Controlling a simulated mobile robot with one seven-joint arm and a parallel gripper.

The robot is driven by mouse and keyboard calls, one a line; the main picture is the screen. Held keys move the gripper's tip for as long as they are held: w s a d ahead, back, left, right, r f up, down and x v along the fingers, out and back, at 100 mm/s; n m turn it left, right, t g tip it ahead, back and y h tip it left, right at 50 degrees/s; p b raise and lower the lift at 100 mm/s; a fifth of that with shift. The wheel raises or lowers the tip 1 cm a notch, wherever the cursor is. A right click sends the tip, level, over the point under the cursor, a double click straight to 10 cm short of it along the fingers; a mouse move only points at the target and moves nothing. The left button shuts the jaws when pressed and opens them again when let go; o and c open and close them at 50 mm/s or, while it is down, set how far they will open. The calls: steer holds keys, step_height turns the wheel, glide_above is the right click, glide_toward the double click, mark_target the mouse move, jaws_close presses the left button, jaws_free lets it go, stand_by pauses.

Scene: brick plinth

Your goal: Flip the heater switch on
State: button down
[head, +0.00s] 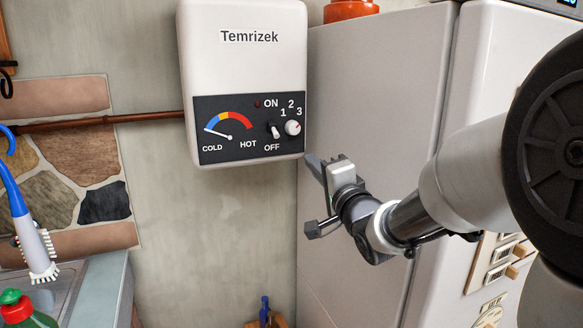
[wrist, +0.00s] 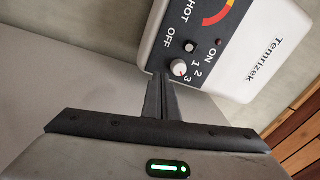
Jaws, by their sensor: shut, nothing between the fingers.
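The white heater (head: 245,55) hangs on the wall with a dark control panel. Its small switch (head: 274,131) sits between the ON and OFF labels, and its white lever appears to point down toward OFF. The indicator light (head: 257,103) beside ON is dark red. My gripper (head: 313,163) is shut and empty, just below and right of the panel's lower right corner. In the wrist view the shut fingertips (wrist: 161,77) are near the white dial (wrist: 180,67), with the switch (wrist: 190,46) beyond it. I cannot tell whether the fingertips touch the heater.
A tall grey-white cabinet (head: 375,90) stands right of the heater, close behind my gripper. A copper pipe (head: 100,120) runs into the heater's left side. A blue-handled brush (head: 35,240) and a green-capped bottle (head: 20,305) are at the lower left.

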steer(key=f+m+y+b, duration=0.1)
steer(key=y, duration=0.1)
steer(key=f+m+t+y+b, duration=0.1)
steer(key=m+y, duration=0.1)
steer(key=y, duration=0.1)
steer(key=s+f+m+y+b, duration=0.1)
steer(key=y+b, duration=0.1)
steer(key=y, duration=0.1)
steer(key=shift+s+a+f+m+t, duration=0.1)
steer(key=shift+a+f+m+t, duration=0.2)
steer(key=shift+a+t, duration=0.1)
steer(key=shift+r, duration=0.1)
glide_toward(277, 130)
steer(key=x, duration=0.4)
